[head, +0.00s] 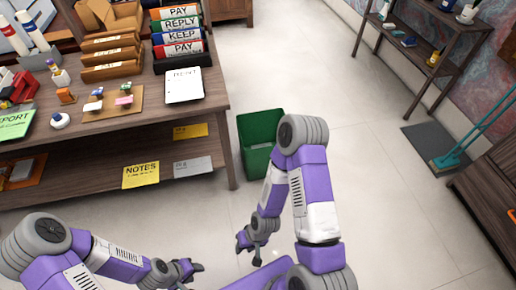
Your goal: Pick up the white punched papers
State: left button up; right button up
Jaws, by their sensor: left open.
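A white sheet or stack of papers (184,88) with dark lettering at its top lies flat near the right end of the desk top. I cannot clearly make out punched holes in it. My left gripper (194,268) is open and empty, low in the picture, well in front of the desk and far from the papers. My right gripper (247,246) hangs low over the floor, below the green bin in the picture. Its fingers are too small to tell whether they are open or shut.
The wooden desk (130,128) holds binders (181,34), wooden trays (110,58) and small stationery. Yellow notes (141,175) lie on its lower shelf. A green bin (261,128) stands beside the desk's right end. A shelf rack (425,40) stands far right; floor between is clear.

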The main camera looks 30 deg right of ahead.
aim_at(185, 85)
jog(key=z, duration=0.3)
jog(key=k, duration=0.2)
jog(key=z, duration=0.6)
jog(key=i, duration=1.15)
jog(key=u, duration=0.5)
